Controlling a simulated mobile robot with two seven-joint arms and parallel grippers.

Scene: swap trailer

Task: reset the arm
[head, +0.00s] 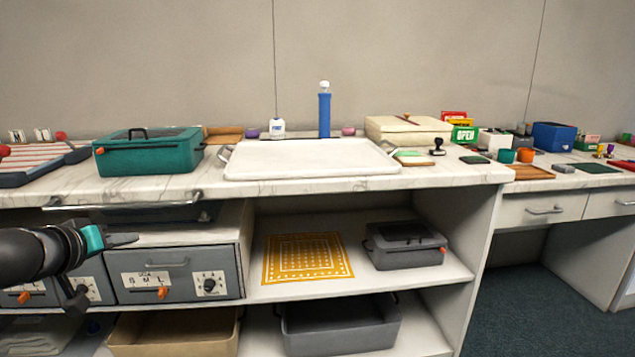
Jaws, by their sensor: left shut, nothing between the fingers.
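My left gripper (122,239) comes in from the left in the head view, with a black arm and a teal band near the fingers. It is shut, with nothing held. It hovers in front of the cabinet, before the grey drawer units (180,275) and below the counter's front edge. Its fingers point to the right. My right arm and gripper are not in the head view.
A long marble counter (440,180) carries a teal lidded box (150,157), a white tray (305,160) and a blue bottle (324,112). A metal rail (120,204) runs along its front edge. An open shelf below holds a yellow mat (306,258) and a grey box (404,250).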

